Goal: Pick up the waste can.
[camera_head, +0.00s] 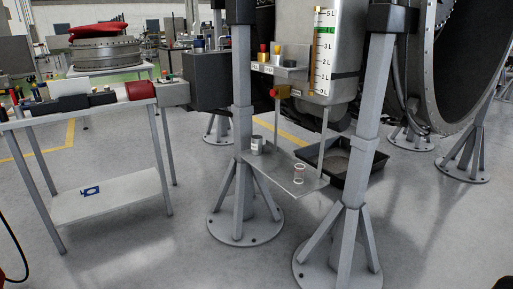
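A small grey metal can (257,145) with a pale label stands upright at the back left of a low metal shelf (283,168) between two grey stands. It looks like the waste can, but its label is too small to read. A clear jar (299,173) with reddish rims stands on the same shelf, nearer and to the right, apart from the can. Neither of my grippers can be made out in the head view. Only small dark bits show at the bottom corners, too little to identify.
Grey tripod stands (240,205) and (343,250) flank the shelf. A black drip tray (345,165) lies on the floor behind it. A tank (325,55) with a litre scale hangs above. A workbench (95,103) stands left. The floor in front is clear.

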